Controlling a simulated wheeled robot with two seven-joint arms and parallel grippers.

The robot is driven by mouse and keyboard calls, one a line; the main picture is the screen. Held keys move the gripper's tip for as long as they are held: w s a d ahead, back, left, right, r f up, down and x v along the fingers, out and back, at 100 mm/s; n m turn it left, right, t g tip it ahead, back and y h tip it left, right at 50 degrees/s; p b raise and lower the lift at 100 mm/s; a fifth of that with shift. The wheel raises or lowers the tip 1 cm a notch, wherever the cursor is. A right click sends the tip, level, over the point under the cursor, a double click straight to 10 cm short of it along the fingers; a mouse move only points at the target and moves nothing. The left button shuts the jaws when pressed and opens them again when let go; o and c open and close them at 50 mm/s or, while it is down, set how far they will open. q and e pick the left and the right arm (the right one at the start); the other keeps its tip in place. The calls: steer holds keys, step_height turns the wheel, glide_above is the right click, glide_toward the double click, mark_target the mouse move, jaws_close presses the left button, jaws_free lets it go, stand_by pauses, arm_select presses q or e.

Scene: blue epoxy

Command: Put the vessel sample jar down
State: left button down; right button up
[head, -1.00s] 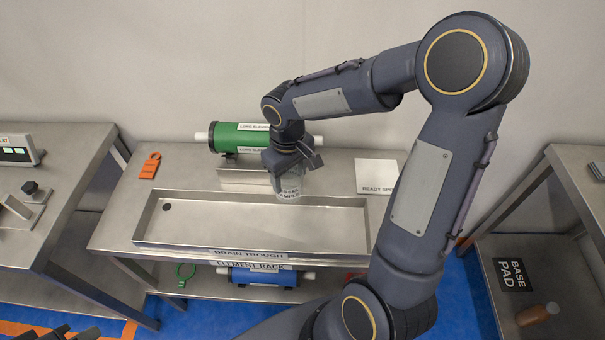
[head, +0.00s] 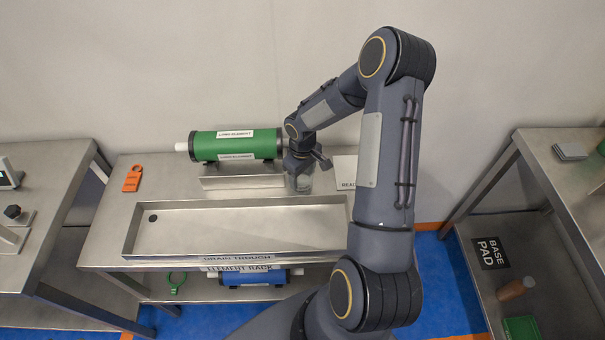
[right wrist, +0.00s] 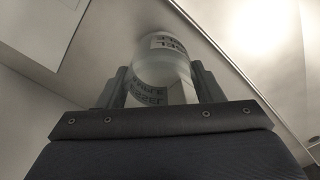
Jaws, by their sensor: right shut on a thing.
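The vessel sample jar (head: 299,182) is a clear jar with a printed label. It is upright under my right gripper (head: 299,165), at the back right of the steel bench, between the green element's cradle and the ready spot plate (head: 346,172). In the right wrist view the jar (right wrist: 162,70) sits between the two fingers of my right gripper (right wrist: 160,88), which is shut on it. I cannot tell whether the jar's base touches the bench top. My arm covers part of the ready spot plate. My left gripper is not in view.
The drain trough (head: 240,253) fills the front of the bench. The green long element (head: 235,146) lies on its cradle (head: 240,183) at the back, close left of the jar. An orange tag (head: 132,179) lies at the left. A blue element (head: 250,279) is on the shelf below.

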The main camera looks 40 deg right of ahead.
steer(key=shift+f, duration=0.2)
steer(key=shift+f, duration=0.25)
steer(key=o, duration=1)
steer(key=shift+r, duration=0.1)
steer(key=shift+c, duration=0.2)
steer(key=shift+r, duration=0.1)
